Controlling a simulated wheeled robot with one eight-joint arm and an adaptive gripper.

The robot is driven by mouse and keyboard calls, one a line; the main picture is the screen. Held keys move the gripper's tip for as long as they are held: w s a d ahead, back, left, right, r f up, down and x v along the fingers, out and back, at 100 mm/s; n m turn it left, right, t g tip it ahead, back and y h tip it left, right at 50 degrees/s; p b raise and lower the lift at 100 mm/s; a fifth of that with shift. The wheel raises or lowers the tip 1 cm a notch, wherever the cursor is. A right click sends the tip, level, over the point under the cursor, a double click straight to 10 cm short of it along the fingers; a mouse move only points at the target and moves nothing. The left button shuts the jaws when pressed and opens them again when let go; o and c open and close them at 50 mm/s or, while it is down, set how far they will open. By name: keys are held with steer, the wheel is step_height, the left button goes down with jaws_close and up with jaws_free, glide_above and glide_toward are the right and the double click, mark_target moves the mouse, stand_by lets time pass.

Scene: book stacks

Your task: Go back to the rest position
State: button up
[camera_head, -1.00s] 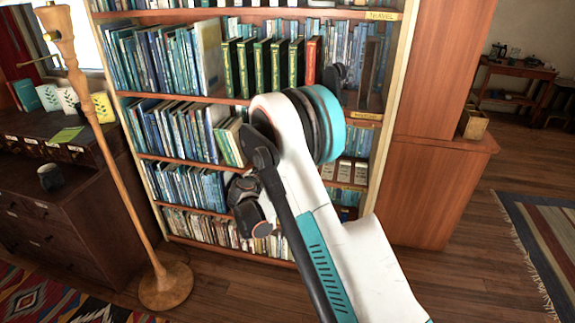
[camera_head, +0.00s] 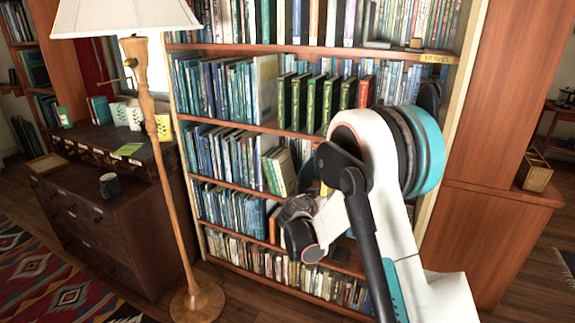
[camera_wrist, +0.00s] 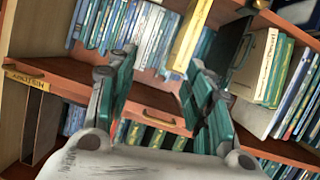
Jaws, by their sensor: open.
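My gripper (camera_wrist: 158,82) shows in the wrist view with its two dark green and grey fingers spread apart and nothing held between them. Shelf boards and books lie beyond the fingers, and a yellow book (camera_wrist: 190,38) shows past the gap. In the head view my white and teal arm reaches toward the bookcase (camera_head: 245,128), in front of its right half. The fingertips cannot be made out there. Several green books and one red book (camera_head: 364,92) stand upright in a row on a shelf behind the arm.
A floor lamp (camera_head: 160,150) stands just left of the bookcase. A dark cabinet (camera_head: 110,215) with a mug (camera_head: 109,186) on it is farther left. A wooden side cabinet (camera_head: 490,230) adjoins the bookcase on the right. A patterned rug (camera_head: 50,270) lies front left.

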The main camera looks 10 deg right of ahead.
steer(key=s+r+n+g+y, duration=0.1)
steer(key=s+r+y, duration=0.1)
steer(key=s+r, duration=0.6)
steer(key=s+r+n+g+y, duration=0.15)
steer(key=s+r, duration=0.35)
steer(key=s, duration=0.5)
steer(key=s+a+n+y, duration=0.1)
steer(key=s+a+y, duration=0.1)
steer(key=s, duration=1.1)
steer(key=s+a+n+g+y, duration=0.1)
steer(key=s+a, duration=0.4)
steer(key=s, duration=0.8)
steer(key=shift+a+f+n+y, duration=0.25)
steer(key=shift+f+n+y, duration=0.2)
steer(key=shift+n+y, duration=0.45)
